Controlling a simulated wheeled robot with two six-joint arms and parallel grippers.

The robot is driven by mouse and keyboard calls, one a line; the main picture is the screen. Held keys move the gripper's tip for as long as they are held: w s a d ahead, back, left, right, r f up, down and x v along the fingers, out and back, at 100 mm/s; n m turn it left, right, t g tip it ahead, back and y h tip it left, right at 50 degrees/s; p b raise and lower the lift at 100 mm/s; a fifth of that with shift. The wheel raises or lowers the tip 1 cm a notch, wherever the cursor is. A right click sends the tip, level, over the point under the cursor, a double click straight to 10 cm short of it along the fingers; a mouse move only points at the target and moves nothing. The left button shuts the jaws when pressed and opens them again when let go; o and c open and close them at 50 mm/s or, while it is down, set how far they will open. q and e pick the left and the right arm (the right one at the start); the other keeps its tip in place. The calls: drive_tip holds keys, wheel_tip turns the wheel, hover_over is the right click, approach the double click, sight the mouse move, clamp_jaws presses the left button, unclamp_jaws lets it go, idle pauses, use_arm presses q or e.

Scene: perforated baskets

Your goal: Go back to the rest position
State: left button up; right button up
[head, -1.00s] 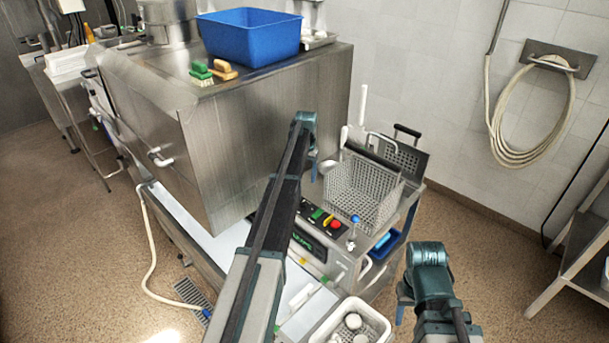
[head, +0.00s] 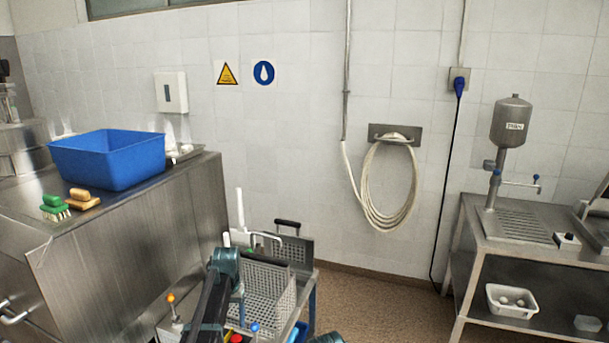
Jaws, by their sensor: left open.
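My left gripper (head: 237,292) is at the lower middle of the head view, at the end of its dark arm. It is open, with nothing seen in it. It appears in front of the left side of a perforated metal basket (head: 272,290); I cannot tell whether they touch. A second perforated basket (head: 296,250) with a black handle stands just behind. Only a teal piece of my right arm (head: 327,339) shows at the bottom edge; its fingers are out of frame.
A steel machine (head: 140,255) on the left bears a blue tub (head: 108,158) and two brushes. A hose (head: 365,205) hangs on the tiled wall. A steel sink table (head: 520,240) stands at the right. Brown floor (head: 385,310) is clear between the baskets and that table.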

use_arm(q)
drive_tip(key=s+d+m, duration=0.1)
drive_tip(key=s+d, duration=0.7)
drive_tip(key=s, duration=0.6)
drive_tip(key=s+d+m, duration=0.2)
drive_tip(key=s+d, duration=0.7)
drive_tip(key=s, duration=0.5)
drive_tip(key=shift+s+m+y, duration=0.25)
drive_tip(key=shift+m+y, duration=0.05)
drive_tip(key=shift+s, duration=0.15)
